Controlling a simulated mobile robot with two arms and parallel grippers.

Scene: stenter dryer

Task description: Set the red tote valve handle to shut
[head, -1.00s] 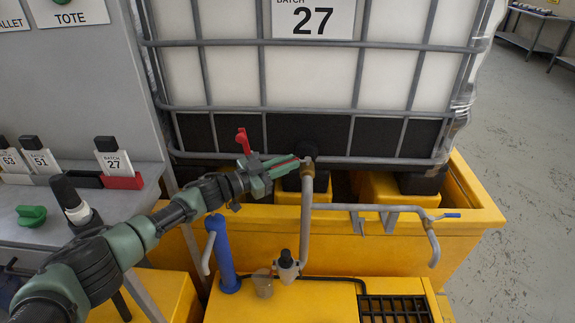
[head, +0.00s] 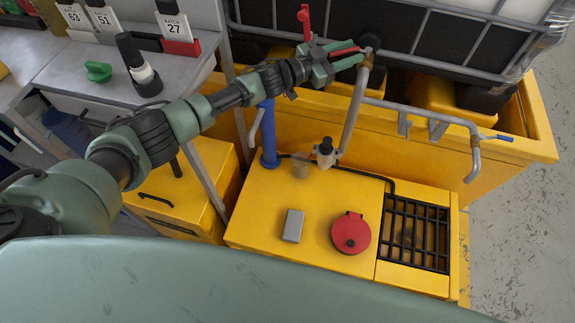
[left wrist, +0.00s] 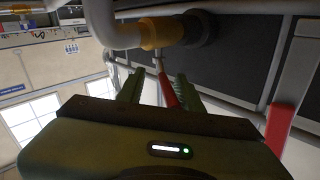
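The red valve handle (head: 343,51) sits beside the top of the grey pipe at the tote's lower front edge. In the left wrist view the red handle (left wrist: 167,94) lies between my left gripper's fingers, closer to the right finger, with a gap at the left one. My left gripper (head: 350,54) is open around the handle; its fingers also show in the left wrist view (left wrist: 158,78). The tote valve's brass collar (left wrist: 160,32) and black outlet (left wrist: 200,32) are just beyond the fingertips. My right gripper is not in view.
A second red upright piece (head: 304,20) stands beside my left wrist. Grey pipe (head: 352,115) runs down to a yellow deck (head: 270,205) with a red round lid (head: 351,232), a grey block (head: 293,225) and a black grate (head: 415,235). A blue post (head: 268,135) stands left of the pipe.

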